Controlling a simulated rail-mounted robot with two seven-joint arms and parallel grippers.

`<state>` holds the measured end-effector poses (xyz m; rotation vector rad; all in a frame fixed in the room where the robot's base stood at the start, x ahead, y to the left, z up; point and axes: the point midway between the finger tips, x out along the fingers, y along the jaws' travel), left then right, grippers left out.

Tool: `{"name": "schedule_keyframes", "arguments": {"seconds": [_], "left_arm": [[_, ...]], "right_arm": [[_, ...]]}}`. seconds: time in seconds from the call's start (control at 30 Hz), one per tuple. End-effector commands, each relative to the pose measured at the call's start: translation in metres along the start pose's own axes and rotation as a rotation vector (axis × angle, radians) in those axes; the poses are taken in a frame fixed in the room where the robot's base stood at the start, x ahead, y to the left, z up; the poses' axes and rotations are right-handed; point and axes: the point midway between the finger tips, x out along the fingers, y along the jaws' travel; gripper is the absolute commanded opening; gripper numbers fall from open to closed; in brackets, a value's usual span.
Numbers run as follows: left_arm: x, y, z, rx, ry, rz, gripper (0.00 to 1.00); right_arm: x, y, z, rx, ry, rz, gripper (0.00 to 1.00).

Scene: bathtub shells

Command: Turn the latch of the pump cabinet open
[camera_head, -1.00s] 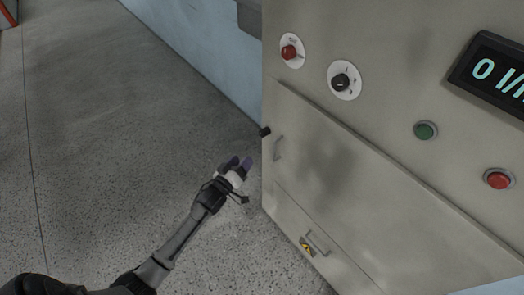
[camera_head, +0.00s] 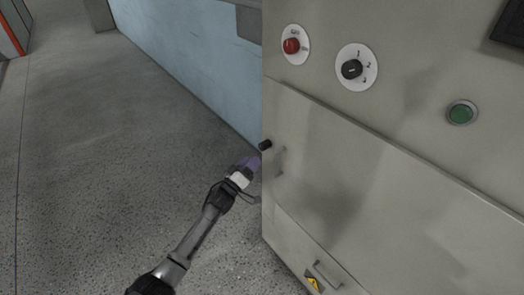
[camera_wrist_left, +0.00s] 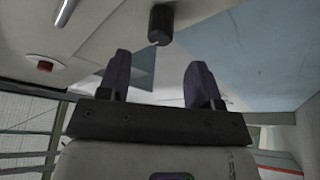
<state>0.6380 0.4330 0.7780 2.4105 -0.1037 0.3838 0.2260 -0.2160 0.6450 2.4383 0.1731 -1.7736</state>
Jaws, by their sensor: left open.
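The grey pump cabinet (camera_head: 400,190) fills the right of the head view. Its latch is a small black knob (camera_head: 265,145) at the left edge of the cabinet door. In the left wrist view the black knob (camera_wrist_left: 161,24) shows just beyond the fingertips, roughly centred between them. My left gripper (camera_head: 249,163) is just below and left of the knob in the head view. In the wrist view its two purple fingers are apart with nothing between them, and the knob looks clear of them. My right gripper is in neither view.
Above are a red knob (camera_head: 291,46), a black selector (camera_head: 351,69) and a green button (camera_head: 461,113). A lower drawer handle (camera_head: 326,273) is below. The floor (camera_head: 90,150) at left is clear.

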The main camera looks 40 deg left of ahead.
Motion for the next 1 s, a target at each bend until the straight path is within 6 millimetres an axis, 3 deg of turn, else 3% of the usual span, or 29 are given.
{"name": "schedule_keyframes", "arguments": {"seconds": [0.2, 0.4, 0.6, 0.97, 1.0], "left_arm": [[0.039, -0.002, 0.002, 0.0, 0.001, 0.001, 0.59], [0.062, -0.002, 0.002, 0.0, 0.0, -0.001, 0.59], [0.072, -0.001, 0.001, -0.001, -0.001, -0.002, 0.59], [0.075, 0.0, 0.001, 0.0, -0.001, -0.001, 0.59], [0.075, 0.0, 0.001, 0.0, -0.001, -0.001, 0.55]], "right_arm": [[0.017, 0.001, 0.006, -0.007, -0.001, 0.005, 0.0], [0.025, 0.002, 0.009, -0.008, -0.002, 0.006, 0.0], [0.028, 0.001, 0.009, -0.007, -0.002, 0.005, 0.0], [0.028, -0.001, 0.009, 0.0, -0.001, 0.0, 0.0], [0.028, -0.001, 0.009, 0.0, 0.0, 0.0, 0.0]]}}
